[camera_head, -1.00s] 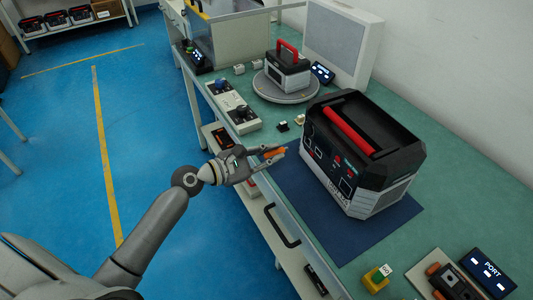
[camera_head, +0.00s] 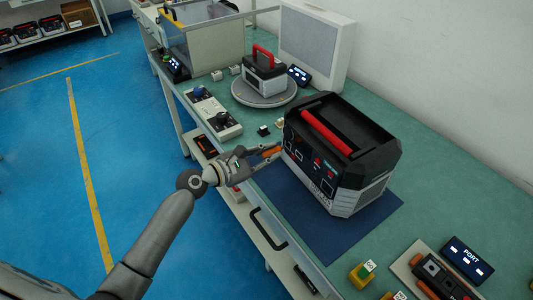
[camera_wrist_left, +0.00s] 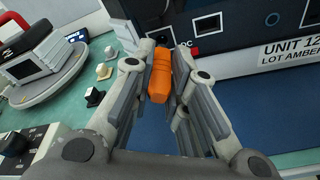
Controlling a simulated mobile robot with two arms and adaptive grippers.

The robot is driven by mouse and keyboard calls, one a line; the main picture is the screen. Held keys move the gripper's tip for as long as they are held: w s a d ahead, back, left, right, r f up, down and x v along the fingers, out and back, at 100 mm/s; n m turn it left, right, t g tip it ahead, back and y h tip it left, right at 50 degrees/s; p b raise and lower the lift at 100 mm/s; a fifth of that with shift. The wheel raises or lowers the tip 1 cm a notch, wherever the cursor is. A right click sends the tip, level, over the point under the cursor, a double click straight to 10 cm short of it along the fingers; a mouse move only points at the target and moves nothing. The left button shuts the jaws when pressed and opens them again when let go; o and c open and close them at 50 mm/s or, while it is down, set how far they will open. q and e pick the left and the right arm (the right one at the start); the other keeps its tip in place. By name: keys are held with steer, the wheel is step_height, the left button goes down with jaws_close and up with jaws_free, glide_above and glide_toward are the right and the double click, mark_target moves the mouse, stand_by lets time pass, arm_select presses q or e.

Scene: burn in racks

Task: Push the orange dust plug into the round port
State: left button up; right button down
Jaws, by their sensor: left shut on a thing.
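The orange dust plug (camera_head: 270,152) is held between the fingertips of my left gripper (camera_head: 262,156), its tip pointing at the front panel of the large black and grey power unit (camera_head: 340,150). In the left wrist view, the plug (camera_wrist_left: 160,78) sits lengthwise between the two fingers of my left gripper (camera_wrist_left: 161,82). Its far end is close to the panel, left of a "DC" label. I cannot tell whether it touches. My right gripper is out of view.
The unit stands on a dark blue mat (camera_head: 290,205) on the green bench. A turntable (camera_head: 263,92) with a smaller unit and a knob box (camera_head: 213,113) stand farther back. A fixture (camera_head: 440,278) and a "PORT" display (camera_head: 466,260) lie at the front right.

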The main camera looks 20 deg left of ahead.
arm_select(q)
jaws_close()
stand_by(0.3)
stand_by(0.5)
steer(key=shift+p, duration=0.65)
steer(key=shift+p+x, duration=0.3)
steer(key=shift+x, duration=0.9)
stand_by(0.6)
steer(key=o, duration=0.7)
jaws_free()
steer(key=shift+d+r, duration=0.2)
steer(key=shift+o, duration=0.2)
steer(key=shift+s+a, duration=0.1)
